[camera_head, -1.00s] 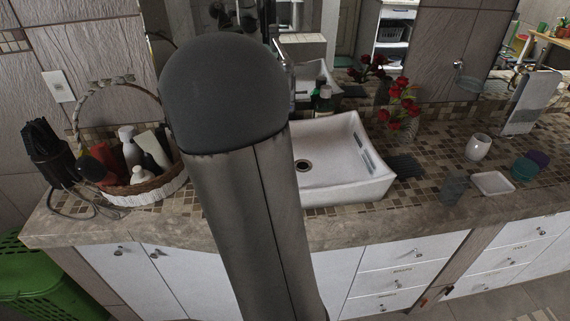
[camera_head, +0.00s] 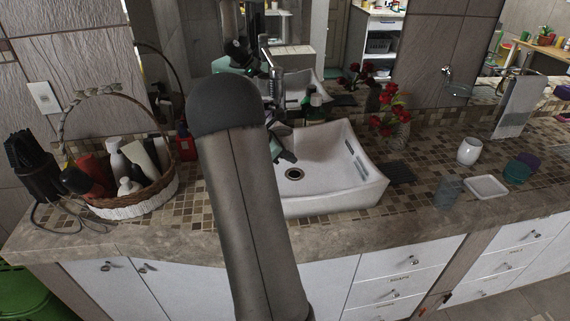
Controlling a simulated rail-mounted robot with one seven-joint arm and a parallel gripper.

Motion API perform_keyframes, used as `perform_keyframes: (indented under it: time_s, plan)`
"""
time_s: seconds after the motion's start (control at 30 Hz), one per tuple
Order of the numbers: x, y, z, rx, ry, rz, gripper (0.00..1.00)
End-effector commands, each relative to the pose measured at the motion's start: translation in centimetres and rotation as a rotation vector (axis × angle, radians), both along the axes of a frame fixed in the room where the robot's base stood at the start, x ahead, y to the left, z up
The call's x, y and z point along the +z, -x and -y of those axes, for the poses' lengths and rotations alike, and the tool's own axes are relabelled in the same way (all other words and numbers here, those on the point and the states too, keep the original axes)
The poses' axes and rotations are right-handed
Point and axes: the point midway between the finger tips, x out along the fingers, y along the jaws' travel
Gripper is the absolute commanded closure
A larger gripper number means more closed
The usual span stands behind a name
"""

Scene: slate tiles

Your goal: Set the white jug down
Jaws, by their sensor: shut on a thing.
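My gripper (camera_head: 284,150) shows only in part, just right of my forearm, over the left side of the white basin. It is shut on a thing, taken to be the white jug. The held thing is hidden behind my arm, and I cannot make out the jug or its tilt. The tiled counter (camera_head: 325,208) runs below and around the basin.
The white basin (camera_head: 345,185) stands mid-counter. A wicker basket (camera_head: 130,205) of bottles and a dark holder (camera_head: 30,155) are at left. A red-flower vase (camera_head: 398,125), white cup (camera_head: 469,150), grey tumbler (camera_head: 447,192) and white dish (camera_head: 486,187) are at right.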

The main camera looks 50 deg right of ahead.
Motion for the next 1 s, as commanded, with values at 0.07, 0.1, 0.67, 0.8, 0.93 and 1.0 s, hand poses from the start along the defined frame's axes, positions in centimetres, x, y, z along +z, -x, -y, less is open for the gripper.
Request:
perform_keyframes:
  time_s: [0.07,0.1,0.67,0.8,0.93,1.0]
  plan:
    - [-1.3,-0.9,0.8,0.001,-0.001,-0.004,1.0]
    - [-1.9,-1.3,1.0,0.001,-0.001,-0.004,1.0]
    - [-7.0,-2.7,2.0,0.001,0.001,0.0,1.0]
    - [-7.0,-2.7,2.0,0.001,0.002,0.001,1.0]
    - [-7.1,-2.7,2.0,0.002,0.001,0.0,0.86]
    - [-7.1,-2.7,2.0,0.002,0.001,0.0,0.69]
